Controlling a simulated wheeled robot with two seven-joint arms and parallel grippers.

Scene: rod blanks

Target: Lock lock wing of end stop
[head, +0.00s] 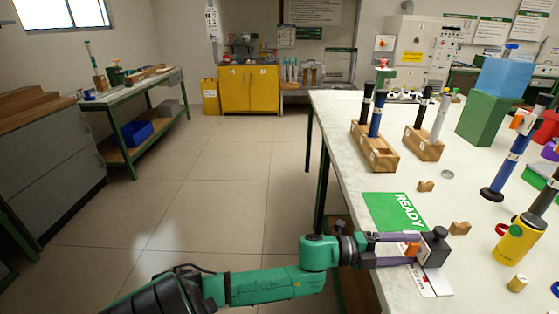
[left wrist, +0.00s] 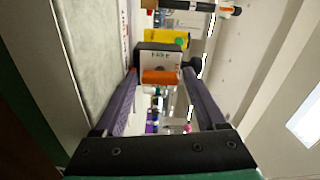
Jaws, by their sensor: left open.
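The end stop (head: 436,250) is a dark block with a black knob on top, near the left edge of the white table. Its lock wing (head: 412,249) is a small orange piece on the side facing my left gripper. My left gripper (head: 416,250) reaches in level from the left, open, with one purple finger on each side of the wing. In the left wrist view the orange wing (left wrist: 160,77) lies between the fingertips, with a small gap visible on each side, below the pale face of the end stop (left wrist: 158,62). My right gripper is not in view.
A green READY mat (head: 385,207) lies just behind the end stop. Wooden racks with rods (head: 375,150), a blue rod on a base (head: 506,165) and a green block (head: 485,118) stand farther back.

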